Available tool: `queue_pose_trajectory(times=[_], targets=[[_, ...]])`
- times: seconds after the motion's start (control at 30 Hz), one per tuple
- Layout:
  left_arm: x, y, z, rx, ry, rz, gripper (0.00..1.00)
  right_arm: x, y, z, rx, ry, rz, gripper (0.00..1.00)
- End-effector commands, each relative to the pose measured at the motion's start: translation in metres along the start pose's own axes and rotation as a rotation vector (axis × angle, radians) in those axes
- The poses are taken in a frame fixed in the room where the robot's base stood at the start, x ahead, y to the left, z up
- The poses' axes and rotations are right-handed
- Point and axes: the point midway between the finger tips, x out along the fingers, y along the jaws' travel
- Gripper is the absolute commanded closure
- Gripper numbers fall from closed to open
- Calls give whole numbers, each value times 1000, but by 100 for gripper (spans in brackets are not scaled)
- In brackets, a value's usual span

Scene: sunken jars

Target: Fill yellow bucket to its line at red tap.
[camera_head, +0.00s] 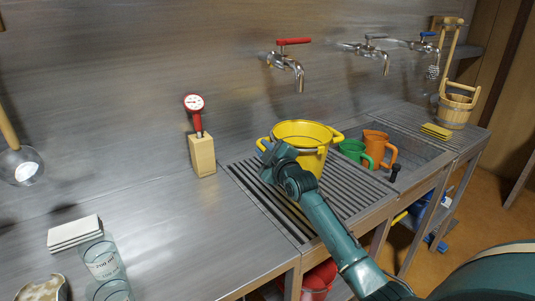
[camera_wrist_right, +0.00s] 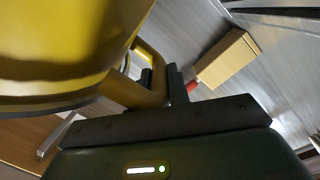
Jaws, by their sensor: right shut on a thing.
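The yellow bucket (camera_head: 309,160) stands upright on or just above the slatted drainboard (camera_head: 262,194), below the red tap (camera_head: 286,62). It has two side handles, and a thin dark line runs around it below the rim. No stream shows from the red-levered tap. My right gripper (camera_head: 268,153) is at the bucket's left handle. In the right wrist view its fingers (camera_wrist_right: 168,84) are shut on that handle (camera_wrist_right: 137,88), with the bucket (camera_wrist_right: 70,45) filling the upper left. I cannot make out any water level inside. My left gripper is not in view.
A wooden block with a red dial thermometer (camera_head: 202,155) stands left of the drainboard. A green mug (camera_head: 354,151) and an orange mug (camera_head: 375,146) stand right of the bucket. Two more taps are farther right, one blue-levered (camera_head: 428,35).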

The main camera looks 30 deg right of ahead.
Motion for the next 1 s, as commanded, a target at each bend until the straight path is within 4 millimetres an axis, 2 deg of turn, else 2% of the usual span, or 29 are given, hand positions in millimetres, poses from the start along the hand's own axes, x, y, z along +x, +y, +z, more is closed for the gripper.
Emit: queue_pose_trajectory(times=[0.47, 1.0], targets=[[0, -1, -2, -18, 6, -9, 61, 0, -1, 1, -2, 2, 4, 100], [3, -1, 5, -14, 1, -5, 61, 0, -11, 10, 1, -2, -1, 100]])
